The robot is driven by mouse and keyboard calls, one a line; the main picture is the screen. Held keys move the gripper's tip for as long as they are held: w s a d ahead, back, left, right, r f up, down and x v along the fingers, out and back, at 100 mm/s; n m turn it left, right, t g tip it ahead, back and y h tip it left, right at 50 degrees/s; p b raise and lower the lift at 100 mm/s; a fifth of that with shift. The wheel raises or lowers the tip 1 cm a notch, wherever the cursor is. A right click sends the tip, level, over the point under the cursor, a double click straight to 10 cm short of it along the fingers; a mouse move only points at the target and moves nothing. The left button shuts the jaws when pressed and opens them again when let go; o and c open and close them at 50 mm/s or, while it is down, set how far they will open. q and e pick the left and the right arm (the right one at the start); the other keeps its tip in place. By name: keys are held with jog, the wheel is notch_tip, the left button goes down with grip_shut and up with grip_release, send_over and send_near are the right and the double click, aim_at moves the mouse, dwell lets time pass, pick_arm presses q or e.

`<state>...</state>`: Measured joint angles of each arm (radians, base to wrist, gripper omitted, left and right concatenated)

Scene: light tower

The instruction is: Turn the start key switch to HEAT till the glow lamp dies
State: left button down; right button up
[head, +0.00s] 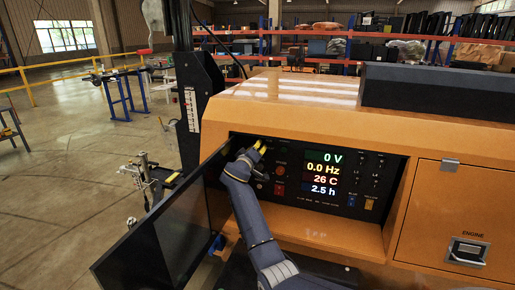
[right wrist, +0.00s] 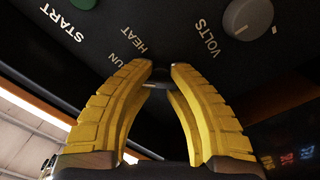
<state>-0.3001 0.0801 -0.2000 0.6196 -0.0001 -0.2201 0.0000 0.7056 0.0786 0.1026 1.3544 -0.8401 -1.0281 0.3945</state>
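My right gripper (head: 261,147) reaches the upper left of the black control panel (head: 320,197) in the head view. In the right wrist view its yellow fingers (right wrist: 162,72) close around a small dark piece (right wrist: 160,78), which looks like the start key switch and is mostly hidden. The labels START, HEAT and a partly covered RUN lie around it. The key's exact position cannot be told. A lit display (head: 323,172) reads 0 V, 0.0 Hz, 26 C and 2.5 h. I cannot pick out the glow lamp. My left gripper is not in view.
A grey VOLTS knob (right wrist: 247,18) is close to the right of the fingers. An open dark door (head: 165,240) stands left of the panel recess. The orange housing (head: 290,100) surrounds the panel. A closed ENGINE cover (head: 455,210) is at the right.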

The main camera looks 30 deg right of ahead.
jog(key=shift+a+r, duration=0.1)
jog(key=shift+r, duration=0.1)
grip_shut()
jog(key=m, duration=0.4)
jog(key=shift+r, duration=0.15)
jog(key=m, duration=0.4)
jog(key=shift+r+m, duration=0.2)
jog(key=shift+m, duration=0.2)
jog(key=o, duration=1)
grip_release()
jog(key=shift+o, duration=1)
jog(key=shift+s, duration=0.1)
jog(key=shift+f, duration=0.2)
jog(key=shift+v, duration=3.7)
